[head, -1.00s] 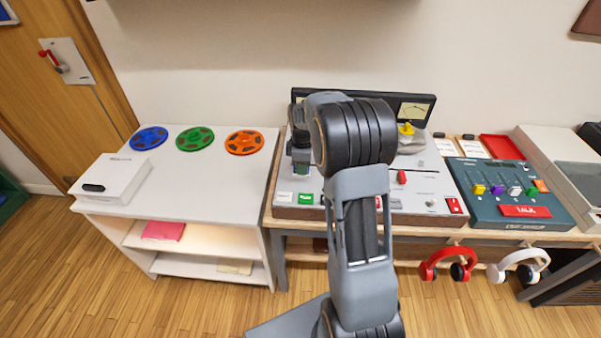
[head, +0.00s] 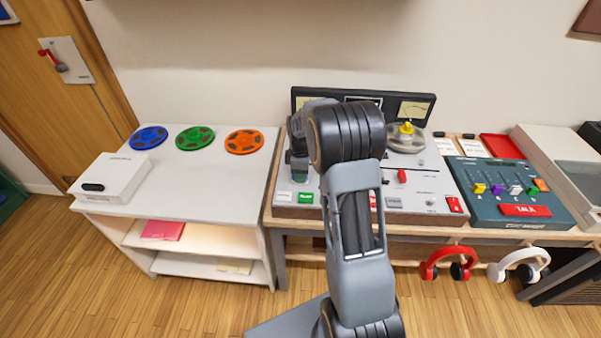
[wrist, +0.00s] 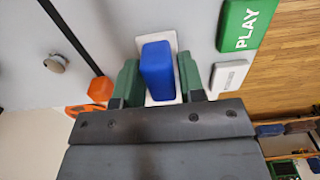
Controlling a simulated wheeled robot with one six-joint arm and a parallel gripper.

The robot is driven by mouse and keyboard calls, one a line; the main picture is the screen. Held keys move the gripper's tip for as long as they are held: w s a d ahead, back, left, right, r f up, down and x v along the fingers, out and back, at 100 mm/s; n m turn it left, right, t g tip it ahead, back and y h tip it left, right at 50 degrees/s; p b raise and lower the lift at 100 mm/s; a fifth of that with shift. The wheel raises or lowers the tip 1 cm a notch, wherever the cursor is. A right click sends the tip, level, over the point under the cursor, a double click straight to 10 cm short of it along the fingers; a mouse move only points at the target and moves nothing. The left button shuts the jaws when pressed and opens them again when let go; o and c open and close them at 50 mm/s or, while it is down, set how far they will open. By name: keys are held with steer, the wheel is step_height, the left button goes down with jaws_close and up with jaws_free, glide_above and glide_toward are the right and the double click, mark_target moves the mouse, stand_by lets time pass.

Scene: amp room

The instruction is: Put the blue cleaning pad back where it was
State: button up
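The blue cleaning pad (wrist: 158,70) is upright between the two green fingers of my gripper (wrist: 159,78) in the wrist view. The fingers lie close against both its sides, and its far end reaches past their tips. Behind the pad is a white rectangular plate (wrist: 156,38) on the grey deck surface. Whether the pad touches the plate is unclear. In the head view my gripper (head: 299,172) points down over the left part of the tape deck (head: 424,180); the pad is small and hard to make out there.
The green PLAY button (wrist: 242,27) and a pale button (wrist: 230,76) are close to the right finger. An orange knob (wrist: 100,89) is left. A clear-covered reel with a yellow knob (head: 406,129) sits on the deck's right. Blue, green and orange reels lie on the white shelf top (head: 200,180).

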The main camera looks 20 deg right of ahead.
steer(key=shift+o, duration=1.3)
steer(key=shift+r, duration=0.15)
step_height(320, 180, up, 11)
steer(key=s+a+r+m+t, duration=0.2)
steer(key=s+a+r+m, duration=0.4)
steer(key=s, duration=0.4)
steer(key=s+a+f+m, duration=0.2)
steer(key=s+m, duration=0.1)
steer(key=s, duration=0.3)
steer(key=s+a+f+m+t, duration=0.1)
steer(key=s+a+m, duration=0.2)
steer(key=s, duration=0.3)
steer(key=shift+f+p, duration=0.35)
steer(key=shift+f, duration=0.05)
